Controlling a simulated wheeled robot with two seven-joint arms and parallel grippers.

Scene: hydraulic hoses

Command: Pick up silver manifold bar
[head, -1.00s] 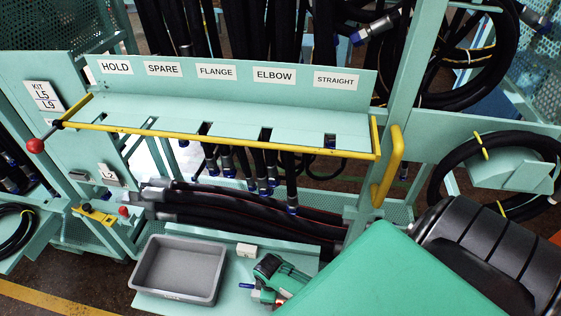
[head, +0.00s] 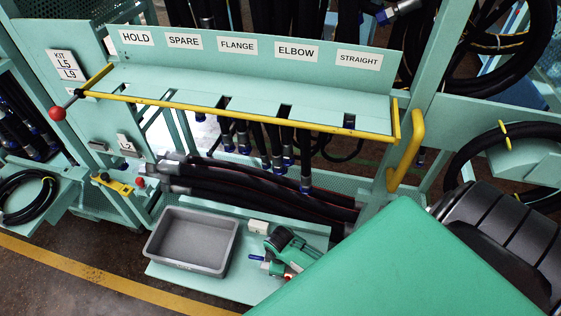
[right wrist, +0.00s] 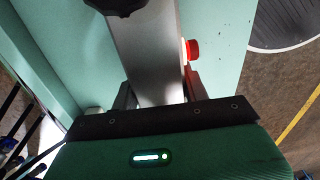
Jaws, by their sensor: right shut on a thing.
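The silver manifold bar (right wrist: 150,50) shows in the right wrist view as a flat grey metal bar. A red cap (right wrist: 192,50) is on its right side, and a black knob (right wrist: 116,4) is at the top of the frame. My right gripper (right wrist: 158,92) is shut on the bar, with one dark finger on each side of it. The bar's lower end is hidden behind the gripper's body. I cannot make out the bar or the right gripper in the head view, where a large green part of mine covers the lower right. My left gripper is not in view.
A mint rack shelf (head: 240,105) with labelled slots and a yellow front rail spans the head view. Hoses (head: 260,190) lie below it. A grey tray (head: 192,241) and a green hand tool (head: 290,247) sit on a low ledge. Open floor shows at lower left.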

